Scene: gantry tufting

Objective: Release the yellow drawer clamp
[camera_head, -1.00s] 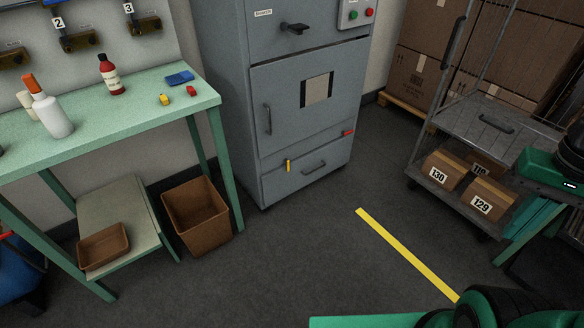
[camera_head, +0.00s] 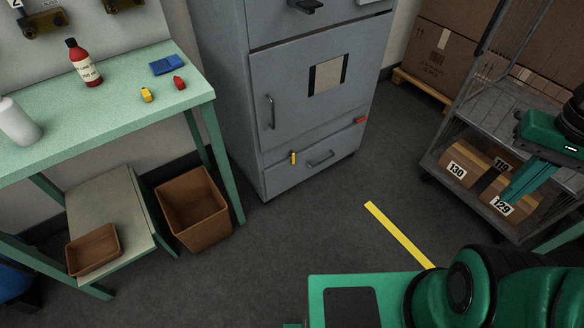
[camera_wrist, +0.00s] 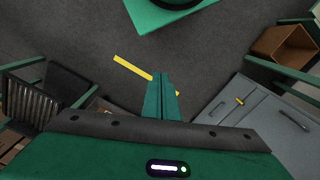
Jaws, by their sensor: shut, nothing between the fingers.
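The yellow drawer clamp (camera_head: 293,158) stands upright at the left upper edge of the grey cabinet's bottom drawer (camera_head: 338,147). The drawer looks closed and has a bar handle (camera_head: 320,159). The clamp also shows as a small yellow piece in the wrist view (camera_wrist: 240,101). My gripper (camera_head: 510,192) is at the right in the head view, well apart from the clamp, in front of the cart. In the wrist view my gripper (camera_wrist: 161,80) has its green fingers together, with nothing held.
A red piece (camera_head: 359,120) sits at the drawer's right upper edge. A green workbench (camera_head: 115,105) and a brown bin (camera_head: 196,207) stand left of the cabinet. A wire cart (camera_head: 470,110) with numbered boxes stands right. The floor before the cabinet is open, with a yellow stripe (camera_head: 398,234).

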